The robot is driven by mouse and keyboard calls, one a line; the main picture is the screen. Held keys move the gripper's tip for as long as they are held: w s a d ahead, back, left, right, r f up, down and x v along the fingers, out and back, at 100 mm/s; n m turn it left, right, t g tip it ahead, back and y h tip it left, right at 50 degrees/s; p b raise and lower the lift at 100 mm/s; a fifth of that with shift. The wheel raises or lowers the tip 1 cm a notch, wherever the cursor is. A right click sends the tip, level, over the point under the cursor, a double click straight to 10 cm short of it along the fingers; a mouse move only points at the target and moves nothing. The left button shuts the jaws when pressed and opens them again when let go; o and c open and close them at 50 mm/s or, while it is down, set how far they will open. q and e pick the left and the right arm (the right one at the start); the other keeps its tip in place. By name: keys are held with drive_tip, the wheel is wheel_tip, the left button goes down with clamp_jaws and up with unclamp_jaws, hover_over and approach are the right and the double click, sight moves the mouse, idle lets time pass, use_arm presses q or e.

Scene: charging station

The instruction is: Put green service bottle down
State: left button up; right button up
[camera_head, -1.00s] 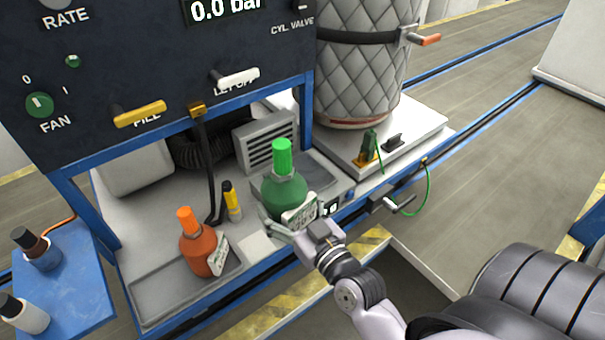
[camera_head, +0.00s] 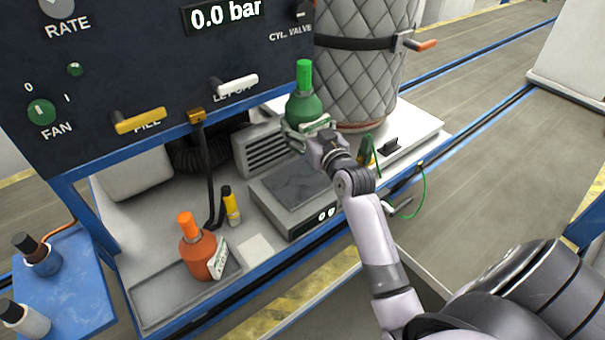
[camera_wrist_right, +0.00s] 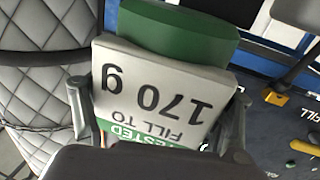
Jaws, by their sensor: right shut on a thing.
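The green service bottle (camera_head: 303,106) has a bright green cap and is upright in the head view, held in the air above the back right part of the bench. My right gripper (camera_head: 312,137) is shut on it, around its lower part. In the right wrist view the bottle's green body (camera_wrist_right: 180,30) and its white label reading "170 g" (camera_wrist_right: 160,95) sit between the two fingers. Below the bottle is a grey scale (camera_head: 293,190) with a dark top plate, which is bare. My left gripper is not in view.
An orange bottle (camera_head: 197,247) stands in a grey tray (camera_head: 160,303) at the front left. A yellow marker (camera_head: 231,206) and a black hose (camera_head: 208,180) are beside it. A quilted cylinder (camera_head: 360,75) stands close behind the gripper. The control panel (camera_head: 150,75) overhangs the bench.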

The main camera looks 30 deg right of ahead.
drive_tip(key=shift+d+f+b, duration=0.1)
drive_tip(key=shift+f+b, duration=0.35)
drive_tip(key=shift+f, duration=7.55)
drive_tip(key=shift+f, duration=0.15)
drive_tip(key=o, duration=1.6)
drive_tip(key=shift+o, duration=0.2)
